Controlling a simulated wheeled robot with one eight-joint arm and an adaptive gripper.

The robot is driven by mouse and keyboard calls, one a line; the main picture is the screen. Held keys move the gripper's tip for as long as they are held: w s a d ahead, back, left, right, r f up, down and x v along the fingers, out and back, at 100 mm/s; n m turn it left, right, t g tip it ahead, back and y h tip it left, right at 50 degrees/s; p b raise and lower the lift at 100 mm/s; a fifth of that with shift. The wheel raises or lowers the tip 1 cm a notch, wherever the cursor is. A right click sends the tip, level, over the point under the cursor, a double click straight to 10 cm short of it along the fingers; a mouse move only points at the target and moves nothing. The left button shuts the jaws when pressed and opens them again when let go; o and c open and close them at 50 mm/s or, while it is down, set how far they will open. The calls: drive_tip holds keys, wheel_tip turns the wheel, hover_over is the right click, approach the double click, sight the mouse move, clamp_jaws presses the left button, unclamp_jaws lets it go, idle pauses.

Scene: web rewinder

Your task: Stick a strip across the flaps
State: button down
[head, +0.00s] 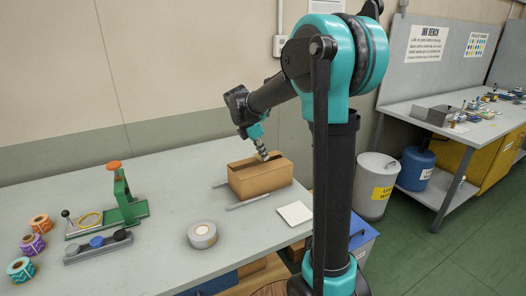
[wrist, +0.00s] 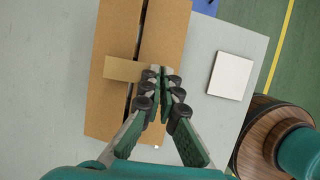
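The cardboard box (head: 262,181) stands on the grey bench, and its top flaps (wrist: 170,45) show in the wrist view with a dark gap between them. A short tan strip (wrist: 122,69) lies across that gap, either on the flaps or just above them; I cannot tell which. My gripper (wrist: 160,71) points down over the box top, its fingertips close together at the strip's right end and apparently pinching it. In the head view my gripper (head: 262,152) is at the box top, and the strip cannot be made out. A grey tape roll (head: 202,235) lies on the bench.
A white square pad (head: 295,213) lies right of the box. Thin grey bars lie beside the box. A green hand press (head: 122,200), a rack (head: 98,246) and several coloured label rolls (head: 32,243) stand at left. The bench front between tape roll and box is mostly clear.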

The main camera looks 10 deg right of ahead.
sight(266, 167)
drive_tip(key=shift+f, duration=1.55)
idle(0.4)
drive_tip(key=shift+c, duration=1.6)
unclamp_jaws()
drive_tip(key=shift+r, duration=0.1)
wheel_tip(266, 167, up, 7)
